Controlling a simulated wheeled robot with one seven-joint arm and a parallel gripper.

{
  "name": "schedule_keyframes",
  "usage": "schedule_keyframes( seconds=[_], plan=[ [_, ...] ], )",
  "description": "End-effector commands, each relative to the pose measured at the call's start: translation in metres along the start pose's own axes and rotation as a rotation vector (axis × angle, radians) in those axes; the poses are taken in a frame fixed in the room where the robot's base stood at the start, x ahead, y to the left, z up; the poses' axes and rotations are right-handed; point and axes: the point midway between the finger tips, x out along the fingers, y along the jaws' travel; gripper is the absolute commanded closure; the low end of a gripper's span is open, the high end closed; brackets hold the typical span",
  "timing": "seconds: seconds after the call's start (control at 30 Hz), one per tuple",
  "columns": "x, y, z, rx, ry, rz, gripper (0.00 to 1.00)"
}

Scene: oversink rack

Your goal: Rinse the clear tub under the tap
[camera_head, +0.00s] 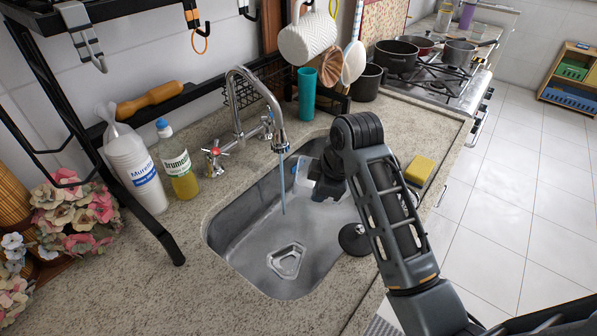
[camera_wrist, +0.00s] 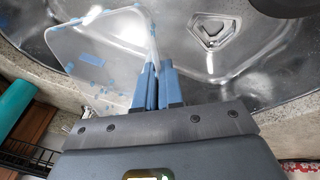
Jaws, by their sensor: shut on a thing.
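The clear tub (camera_head: 302,172) is see-through and hangs over the sink, just right of the water stream in the head view. In the wrist view the tub (camera_wrist: 100,45) shows as a clear rounded shape with blue spots on it. My gripper (camera_wrist: 152,78) is shut on its edge. In the head view my gripper (camera_head: 322,187) is partly hidden by my arm. The chrome tap (camera_head: 245,95) runs a thin blue stream (camera_head: 282,185) into the sink. I cannot tell whether the stream touches the tub.
The steel sink (camera_head: 230,225) has a drain fitting (camera_head: 287,262) on its floor. A soap bottle (camera_head: 178,165) and stacked cups (camera_head: 135,170) stand left. A teal cup (camera_head: 307,95) is behind, and a yellow sponge (camera_head: 419,169) lies right. A black rack post (camera_head: 130,215) rises at left.

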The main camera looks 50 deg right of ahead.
Motion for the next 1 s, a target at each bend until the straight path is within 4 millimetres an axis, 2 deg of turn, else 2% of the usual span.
schedule_keyframes(
  seconds=[0.17,0.8,1.0],
  plan=[
    [-0.007,0.001,0.0,0.0,0.001,0.002,1.0],
    [-0.065,0.002,0.005,-0.001,0.002,0.002,1.0],
    [-0.076,0.002,0.006,0.0,0.001,0.001,1.0]
  ],
)
